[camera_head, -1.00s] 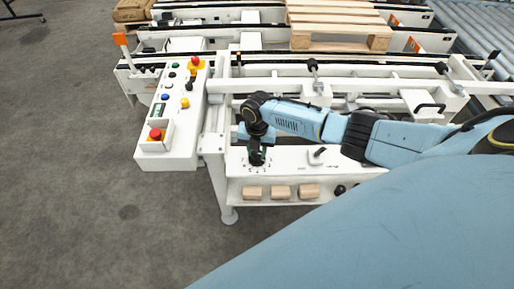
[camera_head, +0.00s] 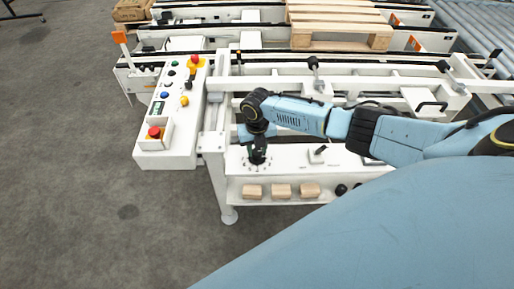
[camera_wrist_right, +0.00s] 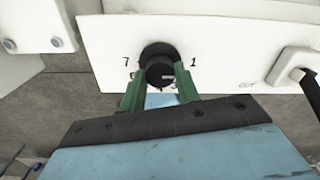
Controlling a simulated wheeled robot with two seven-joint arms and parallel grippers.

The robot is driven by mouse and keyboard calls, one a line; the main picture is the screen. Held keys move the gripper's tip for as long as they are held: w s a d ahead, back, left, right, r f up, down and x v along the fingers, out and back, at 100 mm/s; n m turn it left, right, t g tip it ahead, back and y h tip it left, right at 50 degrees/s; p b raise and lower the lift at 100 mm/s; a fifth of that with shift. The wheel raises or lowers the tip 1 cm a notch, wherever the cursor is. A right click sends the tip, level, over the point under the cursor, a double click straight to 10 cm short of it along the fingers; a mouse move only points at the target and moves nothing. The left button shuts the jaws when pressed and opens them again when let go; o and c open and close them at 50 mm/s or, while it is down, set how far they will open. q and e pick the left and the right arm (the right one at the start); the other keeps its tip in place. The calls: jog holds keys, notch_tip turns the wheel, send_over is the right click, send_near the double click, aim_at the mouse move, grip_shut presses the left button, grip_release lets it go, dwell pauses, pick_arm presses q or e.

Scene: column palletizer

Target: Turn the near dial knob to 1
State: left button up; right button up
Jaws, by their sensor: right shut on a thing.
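The near dial knob (camera_wrist_right: 160,70) is a round black knob on a white panel in the right wrist view. Printed marks stand around it, with a 7 to its left and a 1 to its right; others are partly hidden by the fingers. My right gripper (camera_wrist_right: 161,80) has its two green fingers closed on both sides of the knob. In the head view my right gripper (camera_head: 257,157) reaches down onto the white panel (camera_head: 288,161), and the knob is mostly hidden under it. I cannot read the knob's setting for certain. My left gripper is not in view.
A lever switch (camera_head: 317,155) stands on the panel right of the gripper. Several wooden blocks (camera_head: 281,191) sit on the shelf below. A control box (camera_head: 172,120) with buttons is at the left. Conveyor rails and a wooden pallet (camera_head: 341,20) lie behind.

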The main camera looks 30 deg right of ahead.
aim_at(257, 151)
jog(key=o, duration=1)
notch_tip(257, 151, up, 13)
jog(key=shift+r+p, duration=0.2)
jog(key=shift+p, duration=1)
